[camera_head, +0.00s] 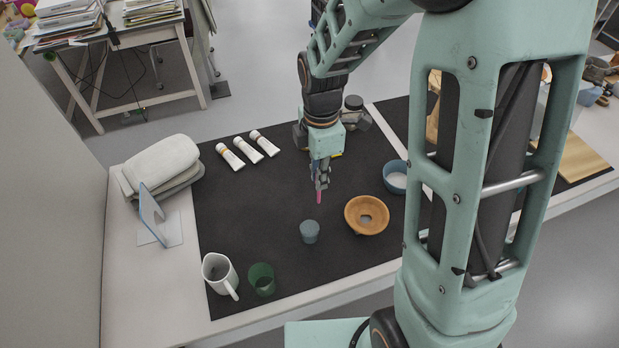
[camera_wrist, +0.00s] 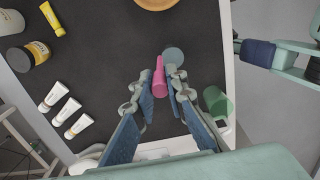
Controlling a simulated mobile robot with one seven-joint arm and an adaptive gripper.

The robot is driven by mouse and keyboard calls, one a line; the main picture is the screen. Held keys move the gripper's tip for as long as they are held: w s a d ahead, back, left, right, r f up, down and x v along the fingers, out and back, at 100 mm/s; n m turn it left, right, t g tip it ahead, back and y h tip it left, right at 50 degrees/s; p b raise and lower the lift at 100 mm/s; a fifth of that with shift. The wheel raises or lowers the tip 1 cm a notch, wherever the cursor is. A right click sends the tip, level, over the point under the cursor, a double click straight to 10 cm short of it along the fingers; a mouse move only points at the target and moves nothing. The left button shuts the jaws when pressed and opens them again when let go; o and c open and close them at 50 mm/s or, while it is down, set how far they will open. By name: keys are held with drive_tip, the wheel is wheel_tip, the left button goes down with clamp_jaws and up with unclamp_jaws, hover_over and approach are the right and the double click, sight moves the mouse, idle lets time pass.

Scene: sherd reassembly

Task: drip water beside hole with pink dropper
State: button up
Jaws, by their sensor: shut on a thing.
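The pink dropper (camera_head: 319,197) is in my gripper (camera_head: 320,180), which is shut on it and holds it above the dark mat (camera_head: 240,220). In the wrist view the dropper (camera_wrist: 159,72) shows between the two fingers. An orange-brown bowl (camera_head: 352,224) with a hole or dark spot at its centre (camera_head: 366,219) lies on the mat to the right of and nearer than the dropper. A small grey-blue cup (camera_head: 310,232) stands just below the dropper in the head view. I cannot tell the height of the dropper's tip.
Three white tubes (camera_head: 248,148) lie at the back. A blue bowl (camera_head: 394,178) stands at the right. A white mug (camera_head: 219,273) and a green cup (camera_head: 262,279) stand at the front left. Folded towels (camera_head: 163,165) lie at the left. The mat's left middle is clear.

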drive_tip(key=s+a+f+n+b, duration=0.2)
drive_tip(key=f+n+b, duration=0.4)
drive_tip(key=f, duration=0.4)
drive_tip(key=shift+s+a+f+n, duration=0.15)
drive_tip(key=shift+s+f+n, duration=0.2)
drive_tip(key=shift+s+n, duration=0.2)
idle(0.6)
drive_tip(key=shift+r, duration=0.1)
idle(1.1)
wheel_tip(320, 180, up, 10)
drive_tip(key=p, duration=0.8)
idle(0.3)
drive_tip(key=shift+w+f, duration=0.1)
drive_tip(key=shift+f, duration=0.1)
